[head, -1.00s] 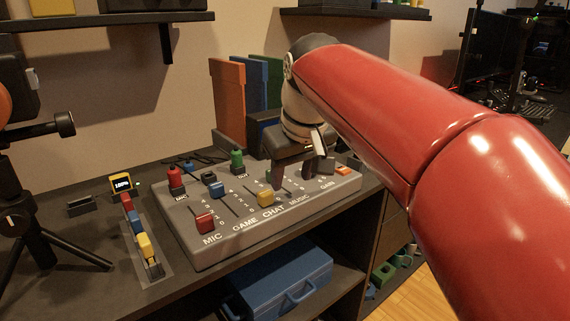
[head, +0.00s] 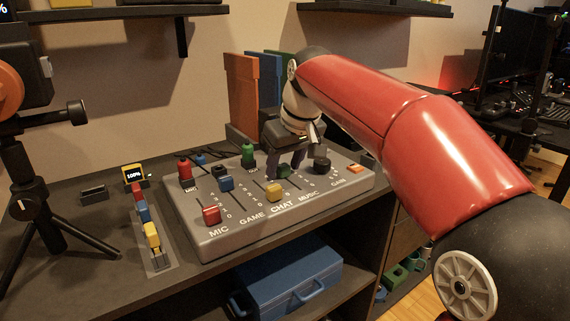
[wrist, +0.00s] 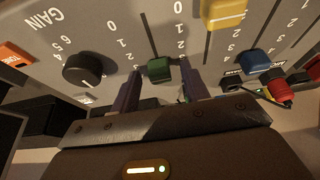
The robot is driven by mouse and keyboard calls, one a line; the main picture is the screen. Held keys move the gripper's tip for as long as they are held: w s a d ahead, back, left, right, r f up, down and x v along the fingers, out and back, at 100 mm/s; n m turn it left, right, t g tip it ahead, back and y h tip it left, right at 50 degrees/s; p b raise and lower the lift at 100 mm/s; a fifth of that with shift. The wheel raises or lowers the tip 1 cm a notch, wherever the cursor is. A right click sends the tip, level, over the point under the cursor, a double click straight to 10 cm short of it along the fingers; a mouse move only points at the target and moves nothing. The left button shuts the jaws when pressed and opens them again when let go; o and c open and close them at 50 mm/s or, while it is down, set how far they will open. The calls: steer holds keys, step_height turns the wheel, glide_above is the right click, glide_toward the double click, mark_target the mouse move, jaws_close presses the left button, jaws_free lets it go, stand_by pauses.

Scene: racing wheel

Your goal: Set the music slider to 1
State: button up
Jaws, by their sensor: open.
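The green music slider knob (head: 284,171) sits in its slot on the grey mixer panel (head: 240,228). In the wrist view the green knob (wrist: 159,69) is at the slot end nearer my gripper, around or past the "2" mark. The "1" and "0" marks lie farther up that picture. My gripper (head: 285,175) points down at the panel, open, with one dark finger on each side of the green knob. The fingers (wrist: 160,75) appear apart from the knob. Whether the tips touch the panel I cannot tell.
The yellow chat knob (head: 275,192), blue game knob (head: 226,183) and red mic knob (head: 212,214) are left of my gripper. A black gain dial (head: 322,164) and orange button (head: 355,168) are to the right. Upright binders (head: 243,90) stand behind the panel.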

mark_target(292, 183)
jaws_close()
steer(key=shift+s+d+b, duration=0.45)
steer(key=shift+s+d, duration=0.15)
steer(key=shift+s, duration=0.25)
steer(key=shift+s+d+b, duration=0.45)
steer(key=shift+s+d, duration=0.1)
steer(key=shift+s, duration=0.3)
jaws_free()
steer(key=p+v, duration=0.1)
steer(key=v, duration=0.6)
steer(key=shift+r, duration=0.35)
